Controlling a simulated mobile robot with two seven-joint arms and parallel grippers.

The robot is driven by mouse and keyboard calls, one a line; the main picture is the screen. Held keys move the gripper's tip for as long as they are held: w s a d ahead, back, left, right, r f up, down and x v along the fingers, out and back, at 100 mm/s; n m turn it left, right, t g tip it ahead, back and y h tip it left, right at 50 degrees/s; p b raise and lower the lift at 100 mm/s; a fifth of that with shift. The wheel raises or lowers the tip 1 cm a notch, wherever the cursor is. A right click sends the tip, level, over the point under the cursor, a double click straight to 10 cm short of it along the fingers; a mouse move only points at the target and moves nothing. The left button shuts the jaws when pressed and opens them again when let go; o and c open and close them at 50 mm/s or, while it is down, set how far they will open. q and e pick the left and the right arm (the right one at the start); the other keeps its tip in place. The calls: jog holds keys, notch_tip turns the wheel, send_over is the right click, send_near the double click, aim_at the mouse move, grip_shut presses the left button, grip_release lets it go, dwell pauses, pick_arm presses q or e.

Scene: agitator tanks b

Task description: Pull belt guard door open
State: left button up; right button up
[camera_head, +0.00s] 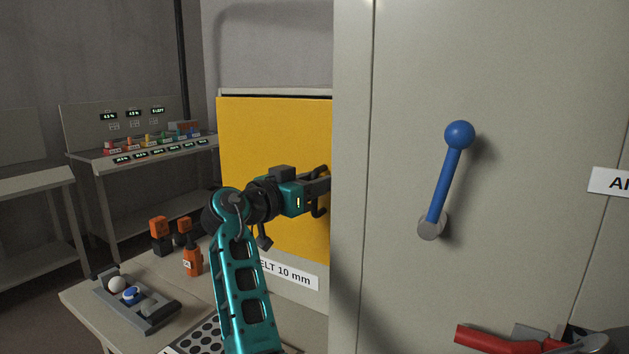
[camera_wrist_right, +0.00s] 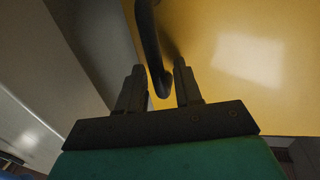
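The belt guard door (camera_head: 270,140) is a yellow panel, partly hidden on its right by a beige cabinet edge. It looks closed in the head view. A black curved handle (camera_head: 322,208) stands out near its right edge, and it also shows in the right wrist view (camera_wrist_right: 150,45). My right gripper (camera_head: 322,187) is at the handle. In the right wrist view its two fingers (camera_wrist_right: 158,80) are apart, with the handle's bar between them and a gap visible on each side. My left gripper is not in view.
A beige cabinet (camera_head: 400,280) with a blue ball-ended lever (camera_head: 446,175) fills the right side. A red handle (camera_head: 490,342) shows at the bottom right. A bench (camera_head: 85,300) at lower left carries orange tools (camera_head: 192,258) and a grey fixture (camera_head: 140,305).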

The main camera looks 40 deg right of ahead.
jog(key=shift+d, duration=0.1)
grip_shut()
dwell(0.6)
